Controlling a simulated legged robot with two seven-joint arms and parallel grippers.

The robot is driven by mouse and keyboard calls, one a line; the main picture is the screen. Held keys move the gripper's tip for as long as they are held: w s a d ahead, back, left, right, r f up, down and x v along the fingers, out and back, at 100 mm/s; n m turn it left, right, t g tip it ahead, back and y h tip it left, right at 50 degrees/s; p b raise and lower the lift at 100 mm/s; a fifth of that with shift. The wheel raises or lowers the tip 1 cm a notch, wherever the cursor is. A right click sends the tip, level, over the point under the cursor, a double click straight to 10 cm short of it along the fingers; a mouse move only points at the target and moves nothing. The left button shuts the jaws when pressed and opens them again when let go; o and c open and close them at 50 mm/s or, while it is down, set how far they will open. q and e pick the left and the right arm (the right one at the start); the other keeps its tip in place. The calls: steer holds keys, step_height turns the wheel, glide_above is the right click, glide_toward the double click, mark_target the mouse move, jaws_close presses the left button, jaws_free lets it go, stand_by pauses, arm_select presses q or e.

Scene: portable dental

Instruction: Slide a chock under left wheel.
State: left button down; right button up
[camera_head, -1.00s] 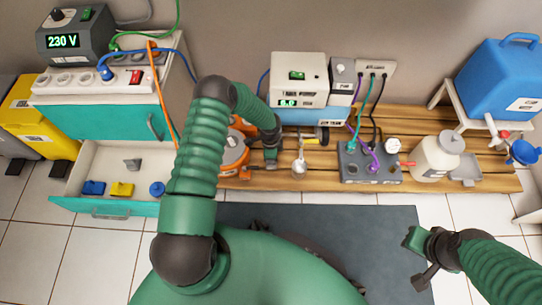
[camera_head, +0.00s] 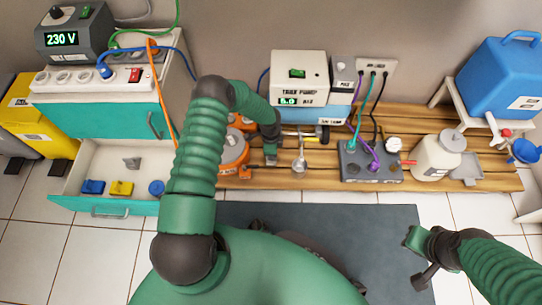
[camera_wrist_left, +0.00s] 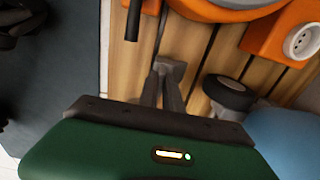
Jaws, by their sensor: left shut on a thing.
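My left gripper (camera_head: 270,158) reaches down to the wooden platform in front of the pump unit (camera_head: 298,75). In the left wrist view, its dark fingers (camera_wrist_left: 170,85) are closed together on a small grey piece (camera_wrist_left: 172,67) that looks like a chock, mostly covered by the fingertips. A black wheel with a grey hub (camera_wrist_left: 228,92) lies right of the fingers in that view, apart from them. In the head view a black wheel (camera_head: 322,134) shows at the unit's right; its left wheel is hidden behind my arm. My right gripper (camera_head: 418,258) hangs over the dark mat; its jaws are unclear.
An orange reel (camera_head: 233,150) stands left of my left gripper, and a small round-headed metal tool (camera_head: 299,165) stands to its right. A grey box with cables (camera_head: 370,163) is further right. An open drawer (camera_head: 80,203) holds several small blocks. The mat (camera_head: 385,230) is clear.

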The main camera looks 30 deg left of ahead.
arm_select(q)
steer(key=shift+f, duration=0.3)
stand_by(0.5)
steer(key=shift+w+a+b, duration=0.1)
steer(key=shift+w+b, duration=0.05)
steer(key=shift+b, duration=0.15)
steer(key=shift+w+a+b, duration=0.5)
steer(key=shift+w+b, duration=0.2)
steer(key=shift+w, duration=0.1)
steer(key=shift+w+a+b, duration=0.45)
steer(key=shift+w+b, duration=0.25)
steer(key=shift+w, duration=0.1)
steer(key=c, duration=1.5)
jaws_free()
steer(key=shift+o, duration=0.2)
